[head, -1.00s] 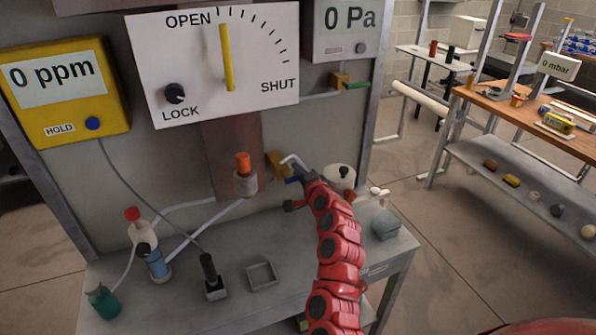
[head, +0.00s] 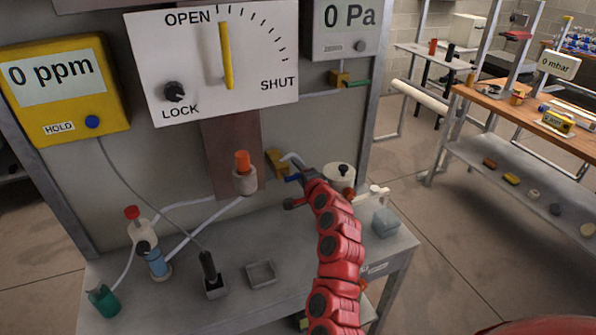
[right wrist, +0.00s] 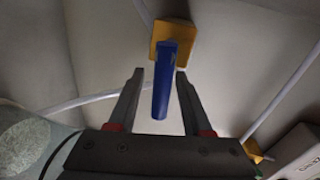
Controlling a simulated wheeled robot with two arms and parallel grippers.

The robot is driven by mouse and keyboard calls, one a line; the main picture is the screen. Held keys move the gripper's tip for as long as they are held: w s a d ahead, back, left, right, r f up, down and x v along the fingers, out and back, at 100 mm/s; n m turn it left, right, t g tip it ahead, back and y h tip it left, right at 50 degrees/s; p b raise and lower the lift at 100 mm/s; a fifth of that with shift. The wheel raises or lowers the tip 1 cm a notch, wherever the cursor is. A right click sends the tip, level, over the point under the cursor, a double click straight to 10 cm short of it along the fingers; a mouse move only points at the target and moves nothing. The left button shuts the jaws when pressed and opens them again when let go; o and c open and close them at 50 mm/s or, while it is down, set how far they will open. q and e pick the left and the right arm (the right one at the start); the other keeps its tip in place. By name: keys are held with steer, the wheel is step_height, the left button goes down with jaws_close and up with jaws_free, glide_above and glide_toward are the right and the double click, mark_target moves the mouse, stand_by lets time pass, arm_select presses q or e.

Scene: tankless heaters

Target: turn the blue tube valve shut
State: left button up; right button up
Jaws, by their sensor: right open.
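The blue tube valve has a blue lever handle (right wrist: 165,85) on a yellow-orange valve body (right wrist: 176,38) in the right wrist view. In the head view the valve body (head: 276,162) sits on the panel, and a bit of the blue handle (head: 292,178) shows beside my right gripper (head: 290,180). In the right wrist view my right gripper (right wrist: 160,85) is open, and the handle stands between its two fingers with a gap on each side. The large dial's yellow pointer (head: 225,55) stands near OPEN. My left gripper is not in view.
A white round container (head: 340,175) stands just right of my right gripper. Another valve with a green lever (head: 355,84) is higher up.

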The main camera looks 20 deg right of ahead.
steer(key=shift+s, duration=0.15)
steer(key=s+r+p, duration=0.2)
steer(key=s+r, duration=0.1)
steer(key=s, duration=1.3)
steer(key=shift+s+d+r+p, duration=0.15)
steer(key=shift+s+r+p, duration=0.05)
steer(key=shift+s+p, duration=0.2)
steer(key=shift+w+f, duration=0.1)
